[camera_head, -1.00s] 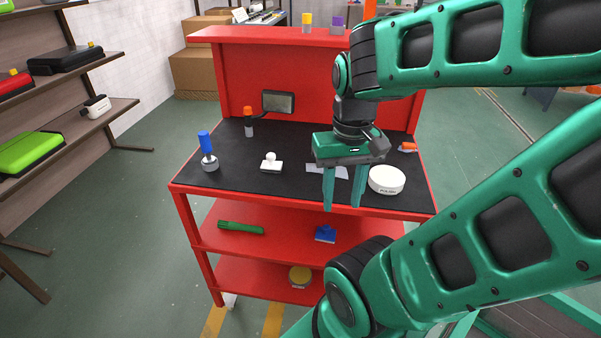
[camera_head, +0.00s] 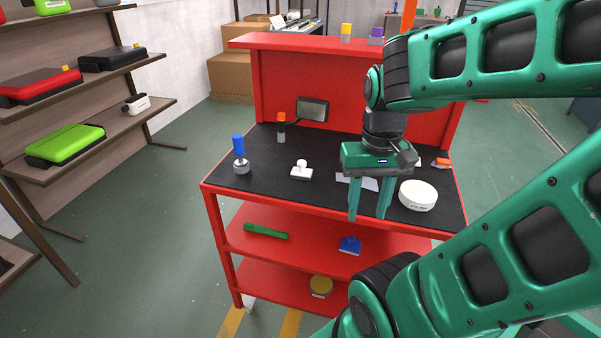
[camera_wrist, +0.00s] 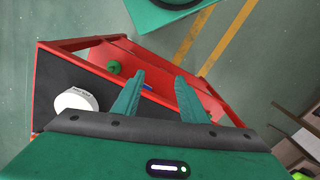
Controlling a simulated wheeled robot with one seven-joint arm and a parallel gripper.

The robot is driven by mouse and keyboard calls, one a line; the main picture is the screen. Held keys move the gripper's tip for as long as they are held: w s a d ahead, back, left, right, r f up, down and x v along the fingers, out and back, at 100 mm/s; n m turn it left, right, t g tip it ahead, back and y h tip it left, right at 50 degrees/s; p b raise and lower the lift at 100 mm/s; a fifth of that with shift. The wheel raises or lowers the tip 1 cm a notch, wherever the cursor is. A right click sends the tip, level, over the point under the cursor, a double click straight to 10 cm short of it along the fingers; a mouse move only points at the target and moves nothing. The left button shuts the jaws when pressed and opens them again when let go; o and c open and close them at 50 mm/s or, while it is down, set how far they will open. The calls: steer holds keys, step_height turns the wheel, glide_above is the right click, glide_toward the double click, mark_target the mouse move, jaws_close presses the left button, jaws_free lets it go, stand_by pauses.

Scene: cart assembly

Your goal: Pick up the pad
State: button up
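No object is marked as a pad. Candidates by shape are a white flat block with a round knob (camera_head: 301,171) on the black cart top and a small blue piece with a flat base (camera_head: 350,245) on the middle shelf. My gripper (camera_head: 367,217) points down at the cart's front edge, right of the white block and above the shelf with the blue piece. Its two green fingers are apart with nothing between them. In the wrist view my gripper (camera_wrist: 160,92) is also open, and a bit of blue (camera_wrist: 147,87) shows beyond, between the fingers.
A white round tin (camera_head: 418,195) stands close right of my gripper, beside a pale sheet (camera_head: 360,182). A blue-handled tool (camera_head: 240,156) and an orange-capped bottle (camera_head: 281,128) stand left. A green tool (camera_head: 265,231) lies on the middle shelf, a yellow tin (camera_head: 320,286) below.

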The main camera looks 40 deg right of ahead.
steer(key=n+t+y, duration=0.3)
steer(key=n+t, duration=0.1)
steer(key=n, duration=1)
glide_toward(302, 161)
steer(key=shift+n, duration=0.3)
steer(key=x, duration=1)
steer(key=shift+f, duration=0.15)
steer(key=c, duration=1)
